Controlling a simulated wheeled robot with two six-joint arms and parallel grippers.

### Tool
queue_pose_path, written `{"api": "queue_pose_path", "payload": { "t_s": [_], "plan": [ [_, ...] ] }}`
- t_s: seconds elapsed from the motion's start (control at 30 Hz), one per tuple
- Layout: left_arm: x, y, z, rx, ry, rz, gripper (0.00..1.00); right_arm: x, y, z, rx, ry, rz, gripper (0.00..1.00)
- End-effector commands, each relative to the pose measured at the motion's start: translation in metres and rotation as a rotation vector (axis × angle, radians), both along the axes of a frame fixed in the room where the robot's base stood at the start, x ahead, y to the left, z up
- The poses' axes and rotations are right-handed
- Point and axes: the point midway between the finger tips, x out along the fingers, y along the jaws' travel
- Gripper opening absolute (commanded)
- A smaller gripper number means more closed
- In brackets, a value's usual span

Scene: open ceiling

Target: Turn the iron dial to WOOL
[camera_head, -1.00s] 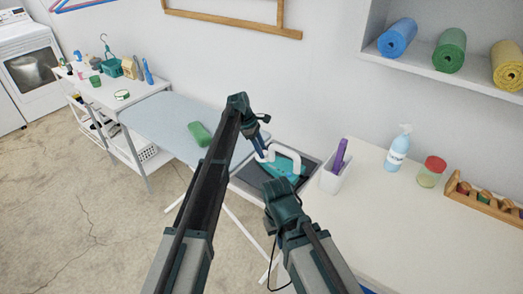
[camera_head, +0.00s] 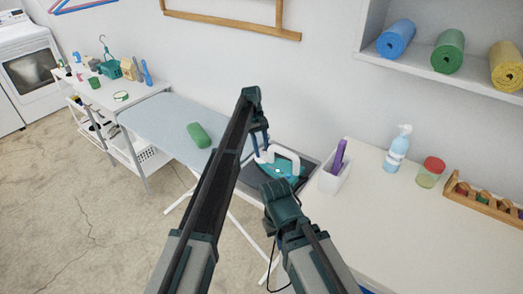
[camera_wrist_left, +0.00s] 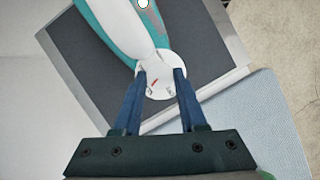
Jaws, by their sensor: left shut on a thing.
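The teal and white iron (camera_head: 294,164) rests on the dark pad at the right end of the ironing board. In the left wrist view its body (camera_wrist_left: 101,25) runs up from the round white dial (camera_wrist_left: 160,78). The dial bears a small red mark and small dark marks, too small to read. My left gripper (camera_wrist_left: 160,74) has one blue finger on each side of the dial, shut on it. In the head view this gripper (camera_head: 262,150) reaches down at the iron's left end. My right arm shows below the iron, but its gripper fingers are not visible.
The blue ironing board (camera_head: 165,120) holds a green block (camera_head: 198,135). A white holder (camera_head: 333,180) with a purple item, a spray bottle (camera_head: 397,150) and a red-lidded jar (camera_head: 431,172) stand on the white table to the right of the iron.

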Motion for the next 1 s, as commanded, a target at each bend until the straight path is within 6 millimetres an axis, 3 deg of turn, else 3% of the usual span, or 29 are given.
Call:
{"api": "queue_pose_path", "payload": {
  "t_s": [0.3,0.8,0.83,1.0],
  "plan": [
    [0.0011,-0.001,-0.0002,0.0,-0.002,-0.095,0.0,0.0,0.0,0.0,0.0,0.0,0.0,0.0],
    [0.0008,-0.0009,-0.0002,0.0,-0.002,-0.108,0.0,0.0,0.0,-0.0001,0.0,0.0,0.0,0.0],
    [0.0008,-0.0009,-0.0002,0.0,-0.002,-0.108,0.45,0.0,0.0,-0.0001,0.0,0.0,0.0,0.0],
    [0.0006,-0.0009,-0.0002,0.0,-0.001,-0.108,0.72,0.0,0.0,0.0,0.0,0.0,0.0,0.0]
  ]
}}
